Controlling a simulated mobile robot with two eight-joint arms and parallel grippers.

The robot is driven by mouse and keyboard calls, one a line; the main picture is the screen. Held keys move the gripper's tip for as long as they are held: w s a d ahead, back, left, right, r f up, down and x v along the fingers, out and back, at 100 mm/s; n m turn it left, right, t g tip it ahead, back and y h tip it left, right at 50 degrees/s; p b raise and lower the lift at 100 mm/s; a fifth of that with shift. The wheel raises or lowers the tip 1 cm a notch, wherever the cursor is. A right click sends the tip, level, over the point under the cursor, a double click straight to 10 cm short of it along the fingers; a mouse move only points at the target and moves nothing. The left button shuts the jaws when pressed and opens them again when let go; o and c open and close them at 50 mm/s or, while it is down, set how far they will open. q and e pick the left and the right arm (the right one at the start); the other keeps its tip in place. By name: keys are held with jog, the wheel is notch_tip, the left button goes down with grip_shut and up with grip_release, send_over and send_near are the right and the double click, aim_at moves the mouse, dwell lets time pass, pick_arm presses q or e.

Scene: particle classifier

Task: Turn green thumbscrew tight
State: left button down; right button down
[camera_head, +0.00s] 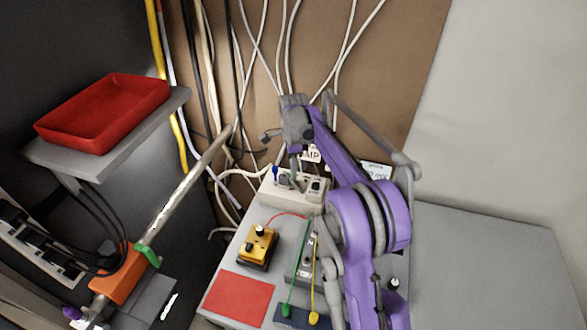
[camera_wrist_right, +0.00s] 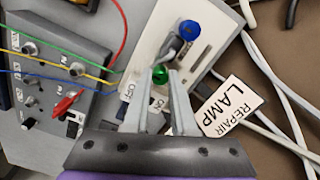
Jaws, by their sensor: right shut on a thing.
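The green thumbscrew (camera_wrist_right: 160,74) shows in the right wrist view on the white box (camera_wrist_right: 198,65), between the fingertips of my right gripper (camera_wrist_right: 162,80). The right gripper is shut on it. A blue thumbscrew (camera_wrist_right: 190,29) stands on the same box beside a grey wire. In the head view the white box (camera_head: 272,194) is at the back of the grey bench, with my right gripper (camera_head: 294,178) reaching down to it. The green thumbscrew is hard to make out there. My left gripper is in neither view.
A yellow box (camera_head: 258,246) and a red mat (camera_head: 239,298) lie on the bench. Green and yellow wires run to plugs at the front. A "REPAIR LAMP" card (camera_wrist_right: 231,104) is close beside the right gripper. A red tray (camera_head: 103,112) stands on a shelf at left.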

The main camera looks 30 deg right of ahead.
dwell(0.3)
jog(key=c, duration=0.7)
grip_release()
notch_tip(320, 180, up, 11)
jog(key=shift+p, duration=0.45)
jog(key=shift+f, duration=0.1)
